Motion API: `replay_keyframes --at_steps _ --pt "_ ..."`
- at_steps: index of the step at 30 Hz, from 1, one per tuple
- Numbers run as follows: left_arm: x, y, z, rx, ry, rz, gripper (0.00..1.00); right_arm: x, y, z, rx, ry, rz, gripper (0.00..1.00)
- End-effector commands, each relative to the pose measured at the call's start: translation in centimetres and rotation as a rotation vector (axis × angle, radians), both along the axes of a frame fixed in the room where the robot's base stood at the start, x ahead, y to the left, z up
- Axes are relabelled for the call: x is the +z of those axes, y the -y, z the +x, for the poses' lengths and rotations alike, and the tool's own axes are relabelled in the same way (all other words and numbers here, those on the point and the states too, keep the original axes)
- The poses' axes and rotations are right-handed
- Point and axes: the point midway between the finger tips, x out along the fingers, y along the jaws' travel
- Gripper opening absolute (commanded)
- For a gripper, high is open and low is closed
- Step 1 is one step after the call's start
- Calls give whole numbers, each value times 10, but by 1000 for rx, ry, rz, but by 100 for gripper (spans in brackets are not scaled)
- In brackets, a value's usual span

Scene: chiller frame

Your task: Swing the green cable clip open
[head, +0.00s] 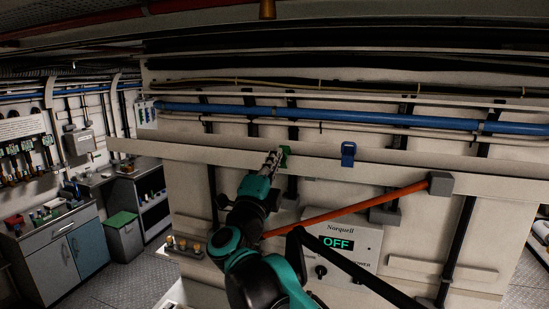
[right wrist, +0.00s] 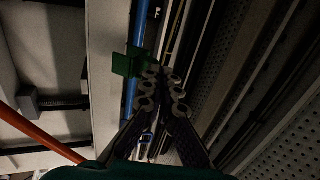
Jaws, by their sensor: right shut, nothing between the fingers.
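The green cable clip (head: 284,156) sits on the pale horizontal rail of the chiller frame, left of the blue clip. In the right wrist view the green clip (right wrist: 127,62) shows as a dark green block with a raised flap beside the blue pipe. My right gripper (head: 272,160) is shut and empty, its tips at the clip's left side in the head view. In the right wrist view the fingertips (right wrist: 161,74) are just right of the clip; whether they touch it I cannot tell. My left gripper is not in view.
A blue clip (head: 348,153) sits on the same rail. A blue pipe (head: 330,117) runs above it. An orange bar (head: 350,209) slants up to a grey block (head: 440,184) below the rail. A control box (head: 345,240) reading OFF is behind my arm.

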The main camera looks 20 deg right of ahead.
Motion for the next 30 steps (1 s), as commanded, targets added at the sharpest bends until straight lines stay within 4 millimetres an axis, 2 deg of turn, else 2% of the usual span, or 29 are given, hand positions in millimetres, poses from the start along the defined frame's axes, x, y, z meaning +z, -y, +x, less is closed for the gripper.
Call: replay_keyframes --at_steps 18,30 --pt "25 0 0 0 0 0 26 26 5 7 0 -38 25 0" --pt "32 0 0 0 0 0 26 41 10 15 0 -37 26 0"
